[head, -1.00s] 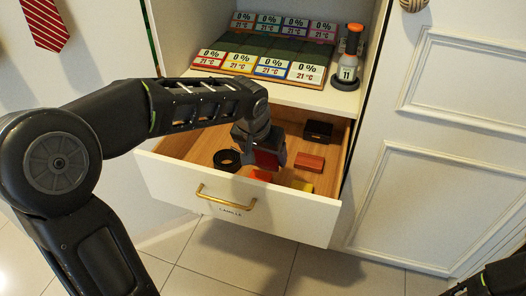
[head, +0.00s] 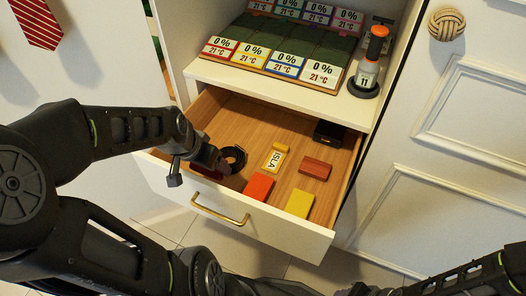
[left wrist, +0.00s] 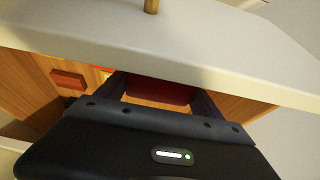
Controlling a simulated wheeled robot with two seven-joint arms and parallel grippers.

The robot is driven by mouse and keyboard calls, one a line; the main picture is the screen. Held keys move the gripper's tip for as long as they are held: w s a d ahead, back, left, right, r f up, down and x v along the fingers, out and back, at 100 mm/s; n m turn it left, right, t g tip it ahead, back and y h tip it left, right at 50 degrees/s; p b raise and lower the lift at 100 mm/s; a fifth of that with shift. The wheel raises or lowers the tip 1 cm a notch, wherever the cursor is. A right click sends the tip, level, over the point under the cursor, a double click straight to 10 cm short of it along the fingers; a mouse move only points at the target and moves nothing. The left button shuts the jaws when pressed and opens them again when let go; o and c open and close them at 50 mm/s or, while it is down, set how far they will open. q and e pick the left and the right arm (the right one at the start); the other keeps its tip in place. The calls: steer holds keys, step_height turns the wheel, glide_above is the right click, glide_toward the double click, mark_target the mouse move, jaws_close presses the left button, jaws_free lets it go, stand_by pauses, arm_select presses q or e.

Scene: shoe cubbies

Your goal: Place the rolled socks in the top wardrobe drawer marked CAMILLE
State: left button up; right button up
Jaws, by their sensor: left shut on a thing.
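My left gripper (head: 200,170) is over the front left of the open top drawer (head: 275,236). It is shut on a dark red thing, probably the rolled socks (left wrist: 158,92), seen between the fingers in the left wrist view. In the head view the held thing (head: 204,174) shows only in part beside a black coil. It is low, just behind the drawer front; I cannot tell whether it touches the drawer floor. The CAMILLE lettering is not readable now. My right gripper is not in view.
The drawer also holds a black coil (head: 233,158), an ISLA card (head: 275,160), a brown-red block (head: 314,168), a red block (head: 258,187), a yellow block (head: 299,203) and a black box (head: 328,133).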

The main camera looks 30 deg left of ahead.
arm_select(q)
steer(key=b, duration=0.4)
glide_toward(246, 139)
steer(key=shift+w+a+f, duration=0.1)
steer(key=shift+w, duration=0.5)
steer(key=shift+w+a+f, duration=0.1)
steer(key=shift+w, duration=0.5)
steer(key=shift+f, duration=0.2)
steer(key=shift+f+b, duration=1.2)
steer(key=shift+f, duration=1.15)
steer(key=shift+d, duration=0.1)
steer(key=shift+f, duration=0.15)
steer(key=o, duration=1.3)
steer(key=shift+o, duration=0.2)
